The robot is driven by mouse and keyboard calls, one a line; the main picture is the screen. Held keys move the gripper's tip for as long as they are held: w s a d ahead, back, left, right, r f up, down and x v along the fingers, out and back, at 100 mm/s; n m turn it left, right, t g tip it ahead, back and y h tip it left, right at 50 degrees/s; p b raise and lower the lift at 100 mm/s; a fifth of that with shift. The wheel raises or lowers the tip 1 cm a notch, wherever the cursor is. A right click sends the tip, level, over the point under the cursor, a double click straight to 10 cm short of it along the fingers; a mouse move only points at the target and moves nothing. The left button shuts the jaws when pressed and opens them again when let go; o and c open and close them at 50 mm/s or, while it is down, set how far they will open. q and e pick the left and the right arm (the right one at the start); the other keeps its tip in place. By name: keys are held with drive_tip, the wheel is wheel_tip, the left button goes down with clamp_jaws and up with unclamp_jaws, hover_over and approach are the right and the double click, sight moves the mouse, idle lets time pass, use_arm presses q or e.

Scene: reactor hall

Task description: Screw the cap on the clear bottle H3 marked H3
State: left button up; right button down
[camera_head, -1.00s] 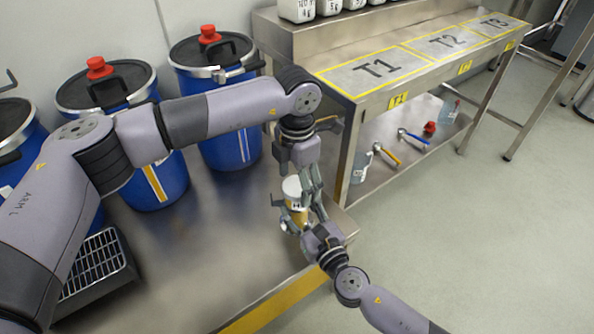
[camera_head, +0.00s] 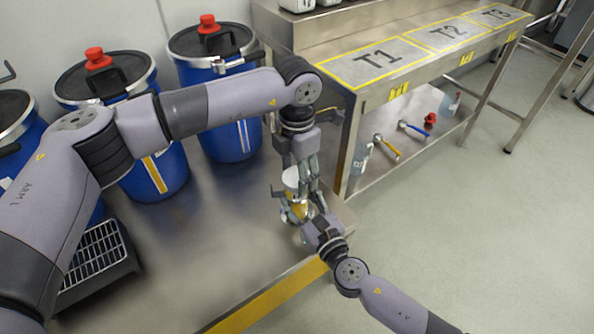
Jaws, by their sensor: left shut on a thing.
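The bottle (camera_head: 297,212), with yellowish contents low down, is upright near the front right corner of the steel table. A white cap (camera_head: 291,179) shows at its top. My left gripper (camera_head: 298,183) points down from above and is shut on the white cap. Its fingers hide part of the cap, and I cannot tell how the cap sits on the neck. My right gripper (camera_head: 299,213) comes from the lower right, with its fingers around the bottle's body. I cannot tell if they press on it. The bottle's marking is not readable.
Blue drums (camera_head: 231,115) with red knobs stand at the back left. A black grated tray (camera_head: 97,268) is at the left. The bench (camera_head: 345,103) with zones T1, T2 and T3 stands behind right; its lower shelf (camera_head: 405,160) holds tools and bottles. The table's middle is clear.

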use_arm(q)
drive_tip(key=o, duration=1.3)
wheel_tip(320, 180, up, 12)
drive_tip(key=shift+r, duration=0.1)
